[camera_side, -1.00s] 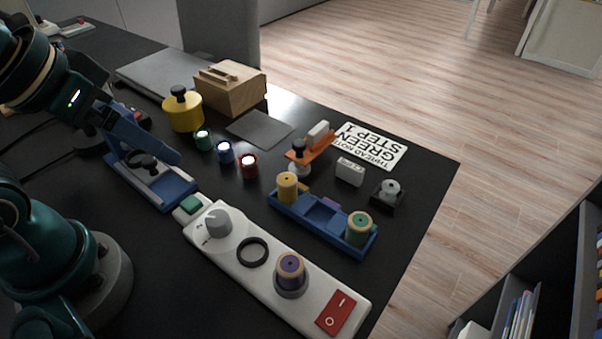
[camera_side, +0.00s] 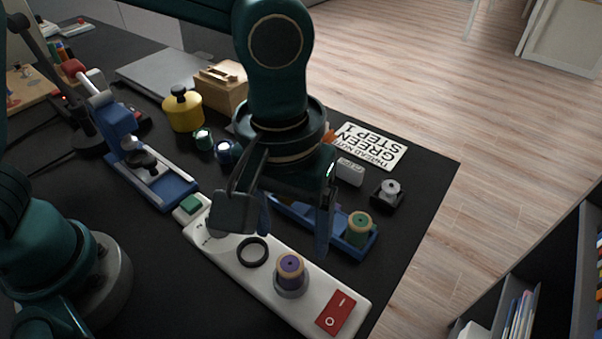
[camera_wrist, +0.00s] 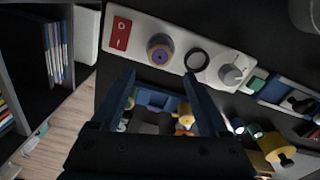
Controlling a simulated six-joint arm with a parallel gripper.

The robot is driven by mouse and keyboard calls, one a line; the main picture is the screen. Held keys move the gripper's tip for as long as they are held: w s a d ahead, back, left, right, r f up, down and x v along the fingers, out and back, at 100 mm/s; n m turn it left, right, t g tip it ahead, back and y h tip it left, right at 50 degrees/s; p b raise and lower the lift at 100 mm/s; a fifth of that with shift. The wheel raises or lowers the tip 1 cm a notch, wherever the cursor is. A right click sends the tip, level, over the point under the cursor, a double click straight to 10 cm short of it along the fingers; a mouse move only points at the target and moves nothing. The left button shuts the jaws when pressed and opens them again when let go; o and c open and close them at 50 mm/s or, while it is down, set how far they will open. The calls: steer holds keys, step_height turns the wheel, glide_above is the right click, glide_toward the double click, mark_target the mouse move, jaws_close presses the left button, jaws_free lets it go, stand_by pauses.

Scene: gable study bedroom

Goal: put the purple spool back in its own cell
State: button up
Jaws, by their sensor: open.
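The purple spool (camera_side: 290,267) stands upright on a round seat on the white control panel (camera_side: 312,300); the wrist view also shows it (camera_wrist: 160,48). The blue rack (camera_side: 357,249) lies behind the panel. A green spool (camera_side: 359,225) stands in its right end in the side view. A yellow spool (camera_wrist: 185,109) stands at the rack's other end; my gripper hides it in the side view. The rack's middle (camera_wrist: 152,98) looks empty in the wrist view. My gripper (camera_side: 288,220) is open and empty, above the panel and rack; its fingers (camera_wrist: 160,78) spread apart in the wrist view.
The panel carries a grey knob (camera_wrist: 230,75), a black ring (camera_side: 252,251) and a red switch (camera_side: 336,313). A white eraser-like block (camera_side: 350,172) and a black holder with a grey bobbin (camera_side: 388,193) stand behind the rack. The table's right edge is close.

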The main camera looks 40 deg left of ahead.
mark_target(290, 263)
steer(key=shift+s+d+f+m, duration=0.2)
steer(key=shift+s+f, duration=0.1)
steer(key=shift+f, duration=0.15)
steer(key=shift+s+d+f+m, duration=0.1)
steer(key=shift+s+d+f, duration=0.05)
steer(key=shift+s+f, duration=0.2)
steer(key=shift+w+f, duration=0.1)
steer(key=shift+f, duration=2.15)
jaws_close()
